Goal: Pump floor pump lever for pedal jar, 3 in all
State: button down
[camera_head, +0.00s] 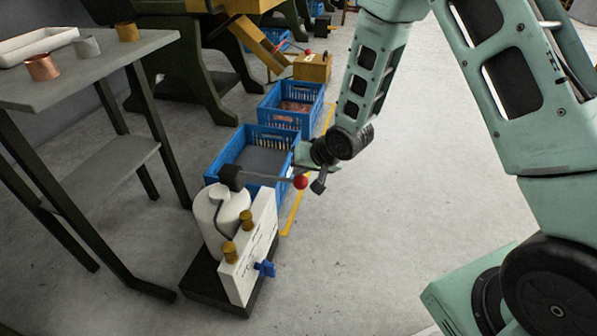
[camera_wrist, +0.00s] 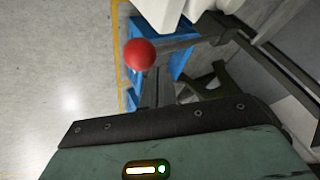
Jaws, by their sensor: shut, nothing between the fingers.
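The floor pump is a white jar (camera_head: 214,222) beside a white panel (camera_head: 250,250) on a dark base. Its grey lever (camera_head: 266,178) runs roughly level from a dark pivot (camera_head: 231,177) above the jar to a red ball (camera_head: 300,182) at the right end. The lever (camera_wrist: 185,43) and red ball (camera_wrist: 140,54) also show in the wrist view. My gripper (camera_head: 319,185) is just right of the ball, at about its height, shut and with nothing in it. I cannot tell whether it touches the ball.
Blue crates (camera_head: 216,165) stand on the floor behind the pump, along a yellow floor line (camera_head: 292,213). A grey table (camera_head: 120,62) with copper and grey cups and a white tray stands at the left. The floor at the right is free apart from my own body.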

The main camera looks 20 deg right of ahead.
aim_at(305, 181)
jog(key=shift+s+d+f+b, duration=0.15)
jog(key=shift+f+b, duration=0.5)
jog(key=shift+f, duration=0.5)
jog(key=shift+s+d+f+b, duration=0.15)
jog(key=shift+f+b, duration=0.45)
jog(key=shift+f, duration=0.5)
dwell(1.6)
dwell(0.5)
jog(key=shift+w+a+r+p, duration=0.15)
jog(key=shift+r+p, duration=0.95)
jog(key=shift+r, duration=0.15)
jog(key=shift+w+a+r+p, duration=0.1)
jog(key=shift+a+r+p, duration=0.1)
jog(key=shift+r+p, duration=1)
jog(key=shift+w+a+r+p, duration=0.15)
jog(key=shift+r+p, duration=0.9)
jog(key=shift+r, duration=0.2)
jog(key=r+p, duration=0.4)
jog(key=r, duration=0.1)
jog(key=shift+w+a, duration=0.2)
jog(key=shift+a, duration=0.05)
jog(key=shift+f, duration=0.1)
